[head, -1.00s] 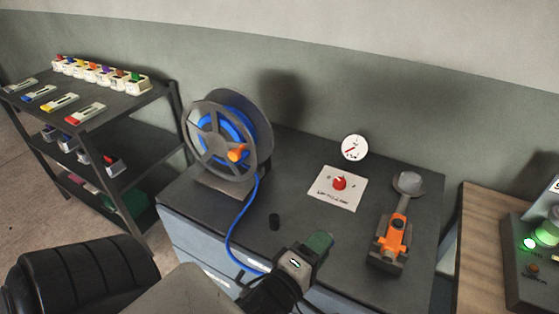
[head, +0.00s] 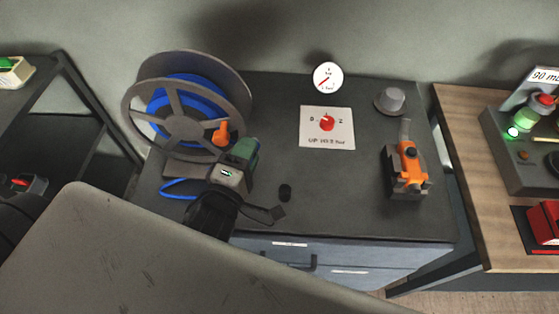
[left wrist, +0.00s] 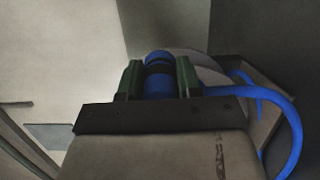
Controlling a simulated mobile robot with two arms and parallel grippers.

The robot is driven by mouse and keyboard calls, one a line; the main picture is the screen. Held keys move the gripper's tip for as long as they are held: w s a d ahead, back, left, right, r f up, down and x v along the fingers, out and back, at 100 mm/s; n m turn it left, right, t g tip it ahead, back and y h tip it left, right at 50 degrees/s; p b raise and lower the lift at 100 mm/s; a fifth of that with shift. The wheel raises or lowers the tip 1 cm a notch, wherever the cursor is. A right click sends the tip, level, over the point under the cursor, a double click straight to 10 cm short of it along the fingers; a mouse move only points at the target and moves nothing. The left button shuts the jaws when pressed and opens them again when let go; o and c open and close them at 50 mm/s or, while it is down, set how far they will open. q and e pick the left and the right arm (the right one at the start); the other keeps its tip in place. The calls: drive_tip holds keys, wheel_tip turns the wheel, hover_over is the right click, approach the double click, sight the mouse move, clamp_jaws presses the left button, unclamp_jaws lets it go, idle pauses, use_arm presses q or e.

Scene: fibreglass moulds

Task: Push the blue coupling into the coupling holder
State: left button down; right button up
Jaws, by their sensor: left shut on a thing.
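My left gripper (head: 243,153), with green fingers, is over the left part of the bench, in front of the hose reel. In the left wrist view it is shut on the blue coupling (left wrist: 158,82), which sits between the green fingers. The blue hose (left wrist: 262,94) curves away to the right there. The coupling is hidden in the head view. My right gripper is not in view.
The hose reel (head: 182,120) has an orange handle. A white panel (head: 327,141) with a red knob, a gauge (head: 328,77), a grey cup (head: 390,100) and an orange tool (head: 408,160) are farther right. The middle of the dark bench (head: 350,205) is clear.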

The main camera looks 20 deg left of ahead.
use_arm(q)
drive_tip(key=shift+d, duration=0.1)
use_arm(e)
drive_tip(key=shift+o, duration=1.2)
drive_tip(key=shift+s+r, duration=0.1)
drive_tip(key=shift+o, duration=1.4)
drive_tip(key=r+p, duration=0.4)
drive_tip(key=p, duration=0.1)
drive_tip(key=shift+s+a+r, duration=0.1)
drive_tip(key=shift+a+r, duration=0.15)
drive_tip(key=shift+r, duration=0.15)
use_arm(q)
drive_tip(key=w+d+f+m+g+p, duration=0.1)
drive_tip(key=d+m+g+p, duration=0.1)
drive_tip(key=m+g+p, duration=0.1)
drive_tip(key=w+d+f+m+g+p, duration=0.1)
drive_tip(key=d+f+m+g+p, duration=0.1)
drive_tip(key=m+g, duration=0.3)
drive_tip(key=w+d+f+m+g+h+p, duration=0.1)
drive_tip(key=d+f+m+g+p, duration=0.1)
drive_tip(key=g, duration=0.7)
drive_tip(key=shift+w+d+m+p, duration=0.3)
drive_tip(key=shift+d+m+p, duration=0.2)
drive_tip(key=shift+m+p, duration=0.85)
drive_tip(key=shift+s+r+m+g+y+p, duration=0.15)
drive_tip(key=shift+s+m+g+y+p, duration=0.45)
drive_tip(key=shift+m, duration=0.45)
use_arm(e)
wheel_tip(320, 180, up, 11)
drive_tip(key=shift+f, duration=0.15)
